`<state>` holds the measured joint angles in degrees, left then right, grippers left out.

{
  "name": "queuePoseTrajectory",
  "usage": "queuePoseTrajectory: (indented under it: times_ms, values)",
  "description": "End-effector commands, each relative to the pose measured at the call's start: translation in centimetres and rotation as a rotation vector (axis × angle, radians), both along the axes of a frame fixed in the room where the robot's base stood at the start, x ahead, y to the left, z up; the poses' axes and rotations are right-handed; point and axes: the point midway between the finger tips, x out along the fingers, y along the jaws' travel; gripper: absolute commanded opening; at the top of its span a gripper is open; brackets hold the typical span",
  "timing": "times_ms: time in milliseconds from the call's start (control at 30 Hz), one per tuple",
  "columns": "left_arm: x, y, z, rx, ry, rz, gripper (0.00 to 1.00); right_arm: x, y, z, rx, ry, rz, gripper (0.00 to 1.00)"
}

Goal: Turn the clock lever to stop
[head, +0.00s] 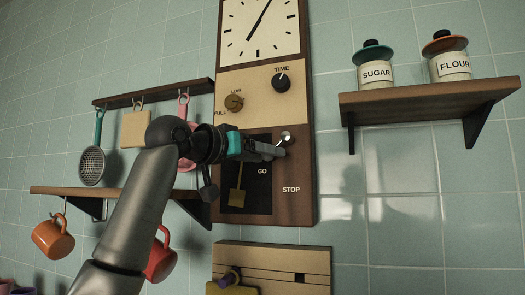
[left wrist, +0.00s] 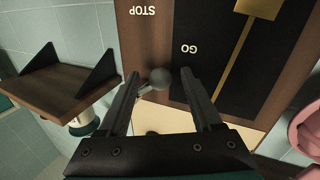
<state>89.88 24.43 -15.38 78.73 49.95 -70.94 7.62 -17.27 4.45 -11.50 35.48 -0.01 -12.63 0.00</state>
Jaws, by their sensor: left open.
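The tall wooden wall clock (head: 307,110) has a lever with a round grey knob (head: 286,138) on its lower front, above the GO (head: 262,171) and STOP (head: 291,189) labels. My left gripper (head: 277,152) is at the knob, coming from the left in the head view. In the left wrist view, which shows the clock upside down, its two fingers (left wrist: 163,82) are spread. The lever knob (left wrist: 160,78) lies between the fingertips, with a gap on each side. Part of the lever is hidden by the fingers in the head view. My right gripper is not in view.
A pendulum (head: 237,198) hangs left of the lever. A shelf (head: 430,98) with sugar and flour jars is at right. Utensils and mugs hang at left. A wooden box (head: 272,258) is below the clock.

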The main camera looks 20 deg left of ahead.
Motion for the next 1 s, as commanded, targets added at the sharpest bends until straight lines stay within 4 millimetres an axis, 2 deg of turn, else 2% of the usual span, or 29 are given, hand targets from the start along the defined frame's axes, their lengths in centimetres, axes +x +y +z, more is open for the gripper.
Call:
queuePoseTrajectory:
  times_ms: [200, 767, 1000]
  values:
    - [0.02, 0.01, -0.05, 0.000, 0.001, 0.000, 0.64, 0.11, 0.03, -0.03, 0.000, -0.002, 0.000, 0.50]
    - [-0.02, 0.09, 0.03, -0.001, 0.000, 0.001, 0.01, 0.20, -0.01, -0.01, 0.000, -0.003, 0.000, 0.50]
    - [-0.04, 0.13, 0.08, -0.004, -0.002, 0.002, 0.00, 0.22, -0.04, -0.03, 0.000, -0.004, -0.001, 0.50]
